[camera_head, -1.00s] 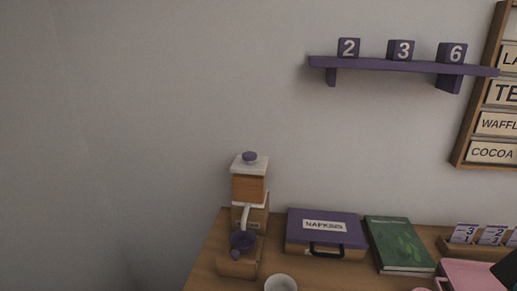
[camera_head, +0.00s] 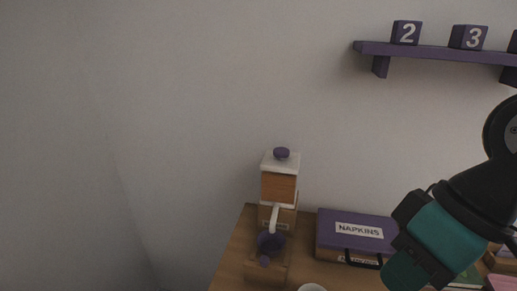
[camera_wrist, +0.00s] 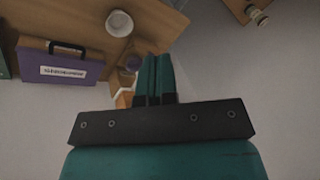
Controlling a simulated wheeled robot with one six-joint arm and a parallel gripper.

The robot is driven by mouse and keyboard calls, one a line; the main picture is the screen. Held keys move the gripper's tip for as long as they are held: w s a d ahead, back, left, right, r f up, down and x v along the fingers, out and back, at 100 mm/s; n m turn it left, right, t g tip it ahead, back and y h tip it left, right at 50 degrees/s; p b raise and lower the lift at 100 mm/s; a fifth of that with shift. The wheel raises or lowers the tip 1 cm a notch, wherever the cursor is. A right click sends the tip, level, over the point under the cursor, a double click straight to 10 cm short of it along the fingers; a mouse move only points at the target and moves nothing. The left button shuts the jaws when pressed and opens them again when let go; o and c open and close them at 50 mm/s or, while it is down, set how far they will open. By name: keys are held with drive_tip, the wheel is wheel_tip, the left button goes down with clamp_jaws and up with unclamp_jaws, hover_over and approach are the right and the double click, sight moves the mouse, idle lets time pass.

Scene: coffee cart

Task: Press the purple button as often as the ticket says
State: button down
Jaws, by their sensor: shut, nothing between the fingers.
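A wooden machine (camera_head: 278,190) with a white top stands at the table's back left corner. A purple knob (camera_head: 281,153) sits on its top, and a purple round part (camera_head: 269,243) is low on its front. I cannot tell which is the purple button. My gripper (camera_wrist: 155,60) is shut and empty; in the wrist view its teal fingers point toward the table edge, with part of the machine behind them. In the head view my arm comes in at the right, its fingertips not visible. No ticket can be read now.
A purple napkins case (camera_head: 358,233) stands right of the machine, partly behind my arm. A white cup (camera_head: 311,288) is at the bottom edge and shows in the wrist view (camera_wrist: 120,23). A purple shelf (camera_head: 440,53) bears numbered blocks. The wall left is bare.

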wheel_tip(320, 180, up, 7)
drive_tip(key=m+t+p, duration=0.8)
drive_tip(key=m+p, duration=0.3)
drive_tip(key=p, duration=0.4)
hover_over(284, 150)
drive_tip(key=shift+f, duration=0.1)
wheel_tip(284, 150, down, 8)
drive_tip(key=b, duration=0.5)
drive_tip(key=shift+s, duration=0.1)
drive_tip(key=shift+f+b, duration=0.3)
drive_tip(key=shift+b, duration=0.15)
drive_tip(key=shift+f, duration=0.15)
